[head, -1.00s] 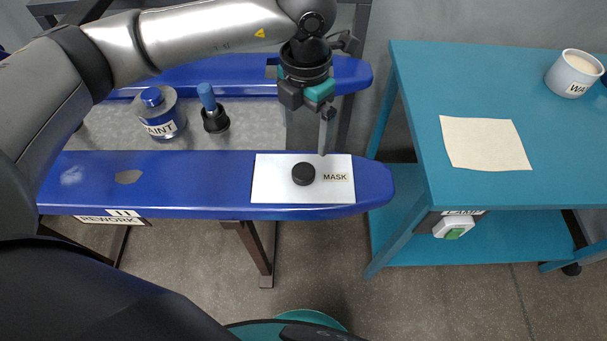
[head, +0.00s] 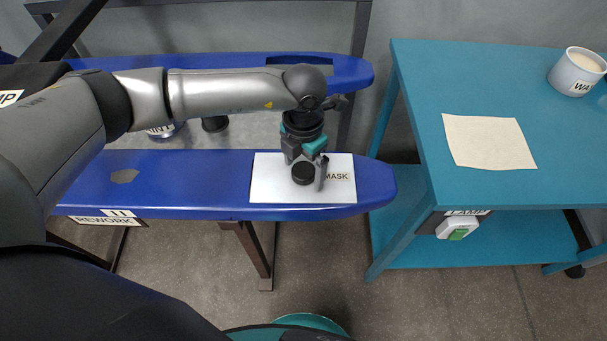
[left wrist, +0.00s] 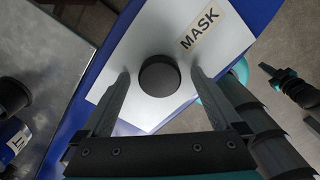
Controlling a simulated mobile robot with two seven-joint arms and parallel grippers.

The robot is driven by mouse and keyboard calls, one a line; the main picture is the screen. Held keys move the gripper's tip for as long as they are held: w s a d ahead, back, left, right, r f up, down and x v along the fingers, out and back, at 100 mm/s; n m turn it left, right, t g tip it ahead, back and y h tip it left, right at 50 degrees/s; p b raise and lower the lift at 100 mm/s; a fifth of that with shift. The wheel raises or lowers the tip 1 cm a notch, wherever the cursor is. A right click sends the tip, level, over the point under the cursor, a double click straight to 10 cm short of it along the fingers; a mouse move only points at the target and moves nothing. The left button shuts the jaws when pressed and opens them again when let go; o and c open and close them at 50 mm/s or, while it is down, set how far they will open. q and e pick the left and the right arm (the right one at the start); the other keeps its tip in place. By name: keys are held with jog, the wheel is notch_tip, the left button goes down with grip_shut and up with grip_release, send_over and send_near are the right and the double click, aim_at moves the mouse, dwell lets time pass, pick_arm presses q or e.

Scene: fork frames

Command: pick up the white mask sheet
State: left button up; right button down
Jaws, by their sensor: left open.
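The white mask sheet (head: 270,180) lies flat on the near blue fork arm, close to its rounded right end, with a "MASK" label at its right. A round black knob (head: 303,173) stands on the sheet. My left gripper (head: 306,180) is over the sheet, open, with a finger on each side of the knob. In the left wrist view the knob (left wrist: 159,76) sits between the two fingers, with visible gaps to both. The sheet (left wrist: 140,40) shows beneath them. Whether the fingertips touch the sheet I cannot tell. My right gripper is not clearly seen in the head view.
The second blue fork arm (head: 225,65) lies behind. My left arm partly hides a paint jar (head: 165,132) and a black-based holder (head: 214,124) on the grey surface. A teal table (head: 440,90) at right bears a cream cloth (head: 488,142) and a white cup (head: 576,72).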

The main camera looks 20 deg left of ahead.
pick_arm(q)
jog(key=c, duration=1.5)
jog(key=shift+c, duration=0.2)
jog(key=shift+r, duration=0.15)
